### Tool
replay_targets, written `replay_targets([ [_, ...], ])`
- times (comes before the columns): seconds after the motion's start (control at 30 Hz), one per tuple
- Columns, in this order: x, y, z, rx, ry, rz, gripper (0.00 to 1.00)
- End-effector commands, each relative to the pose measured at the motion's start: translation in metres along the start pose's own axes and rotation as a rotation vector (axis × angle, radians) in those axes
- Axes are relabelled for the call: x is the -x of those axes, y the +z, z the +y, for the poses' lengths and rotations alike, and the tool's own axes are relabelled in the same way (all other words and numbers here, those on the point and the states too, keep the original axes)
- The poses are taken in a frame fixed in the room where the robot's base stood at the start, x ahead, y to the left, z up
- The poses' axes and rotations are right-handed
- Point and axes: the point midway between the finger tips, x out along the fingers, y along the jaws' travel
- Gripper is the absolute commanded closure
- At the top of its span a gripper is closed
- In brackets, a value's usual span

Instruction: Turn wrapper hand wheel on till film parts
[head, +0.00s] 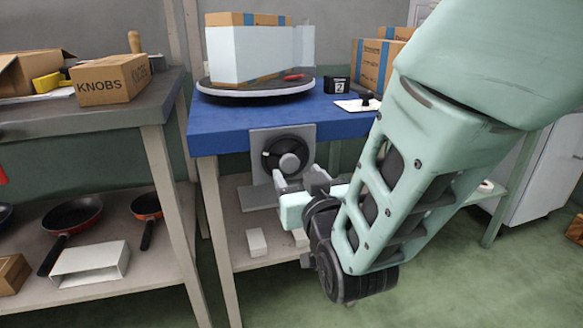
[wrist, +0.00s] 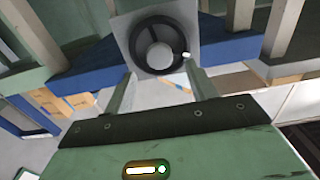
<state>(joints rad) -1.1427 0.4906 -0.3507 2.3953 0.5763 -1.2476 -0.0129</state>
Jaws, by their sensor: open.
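The hand wheel (head: 286,156) is a black ring with a grey hub on a grey plate (head: 257,140) at the front of the blue table (head: 225,125). The hand wheel also shows in the wrist view (wrist: 150,45), with a small pale knob (wrist: 187,55) at its lower right. My gripper (head: 292,182) is open and empty in front of the wheel's lower part. In the wrist view, its fingers (wrist: 160,88) point toward the wheel, apart from each other. A box (head: 262,55) partly covered by pale film stands on the round turntable (head: 255,94). I cannot tell whether the fingers touch the wheel.
A red-handled tool (head: 293,77) lies on the turntable. A black block marked 2 (head: 337,85) and a white card with a black knob (head: 358,104) are at the table's right. A side bench holds a KNOBS box (head: 108,80); pans (head: 72,216) lie below.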

Motion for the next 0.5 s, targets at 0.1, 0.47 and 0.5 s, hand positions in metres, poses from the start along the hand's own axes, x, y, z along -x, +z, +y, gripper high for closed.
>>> replay_targets([
  [0.1, -0.020, 0.002, 0.001, 0.001, 0.002, 0.001, 0.43],
  [0.47, -0.041, 0.000, 0.000, 0.001, 0.000, -0.001, 0.43],
  [0.5, -0.041, 0.000, 0.000, 0.001, 0.000, -0.001, 0.43],
])
